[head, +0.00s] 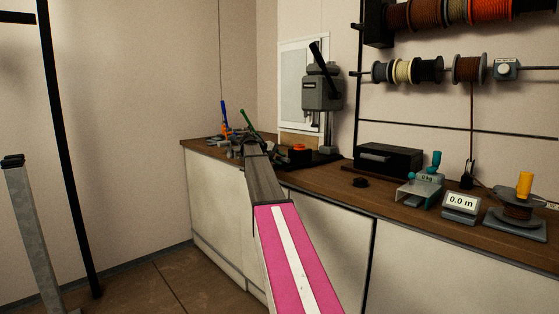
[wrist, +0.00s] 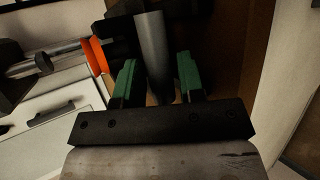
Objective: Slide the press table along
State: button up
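The grey press (head: 321,92), with a black lever, stands at the back of the counter. A dark low base (head: 325,158) lies under it; I cannot clearly tell the press table apart from it. A dark block with an orange-red top (head: 298,148) sits just left of the press column. My gripper (wrist: 157,80) has green fingers, one on each side of a grey cylinder (wrist: 153,50). A gap shows beside the left finger; the right one is close to the cylinder. In the head view my arm hides most of the gripper, at the counter's left end.
Blue and green handled tools (head: 225,112) stand at the counter's left end. An orange ring (wrist: 97,55) shows left of my fingers.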

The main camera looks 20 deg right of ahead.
grip_shut()
jog(key=shift+s+a, duration=0.25)
jog(key=shift+a, duration=0.5)
grip_release()
jog(key=v, duration=1)
jog(key=shift+a+r, duration=0.2)
jog(key=shift+a, duration=0.1)
